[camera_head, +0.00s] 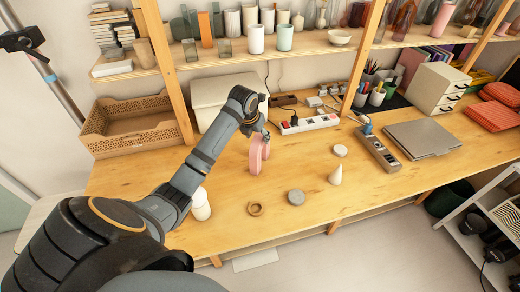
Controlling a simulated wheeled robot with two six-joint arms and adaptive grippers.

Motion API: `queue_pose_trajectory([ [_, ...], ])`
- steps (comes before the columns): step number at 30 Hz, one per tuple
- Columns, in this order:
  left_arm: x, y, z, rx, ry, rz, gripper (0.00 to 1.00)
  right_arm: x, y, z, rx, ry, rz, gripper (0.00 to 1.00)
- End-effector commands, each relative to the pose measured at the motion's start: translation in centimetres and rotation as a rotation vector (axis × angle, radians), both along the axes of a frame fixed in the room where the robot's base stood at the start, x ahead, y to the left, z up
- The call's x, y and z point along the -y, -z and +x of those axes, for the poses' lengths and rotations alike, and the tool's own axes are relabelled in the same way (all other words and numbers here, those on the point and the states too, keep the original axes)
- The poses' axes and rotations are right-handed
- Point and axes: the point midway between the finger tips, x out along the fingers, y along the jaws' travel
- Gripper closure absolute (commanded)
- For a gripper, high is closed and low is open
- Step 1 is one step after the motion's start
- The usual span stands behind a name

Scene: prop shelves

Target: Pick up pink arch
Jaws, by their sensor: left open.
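The pink arch (257,156) stands upright on the wooden worktop, near the middle of the view. My left arm reaches in from the lower left, and my left gripper (262,128) is just above and behind the arch. The gripper is open. Its fingers are small and partly hidden by the wrist, so I cannot tell whether they touch the arch or surround its top. My right gripper is not in view.
On the worktop (300,222) are a white cone (336,175), grey disc (296,197), wooden ring (255,209), white cylinder (201,204) and pale disc (340,150). A power strip (310,123) lies behind the arch. The shelf (290,48) overhangs the back.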

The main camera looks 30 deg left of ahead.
Motion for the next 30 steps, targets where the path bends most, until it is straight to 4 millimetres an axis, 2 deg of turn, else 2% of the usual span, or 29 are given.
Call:
queue_pose_trajectory([
  [3,0.1,0.6,0.3,-0.001,-0.001,-0.001,0.42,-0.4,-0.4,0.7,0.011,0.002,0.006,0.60],
  [7,0.4,2.6,1.1,-0.004,-0.001,-0.003,0.42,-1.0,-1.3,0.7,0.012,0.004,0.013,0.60],
  [11,0.1,4.4,1.8,-0.001,-0.002,-0.001,0.42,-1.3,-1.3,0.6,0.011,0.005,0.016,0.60],
  [19,0.1,4.8,2.0,0.001,0.000,0.000,0.43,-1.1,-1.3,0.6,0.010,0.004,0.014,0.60],
  [30,0.1,4.8,1.9,0.001,-0.001,0.001,0.93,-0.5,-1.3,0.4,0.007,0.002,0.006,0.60],
])
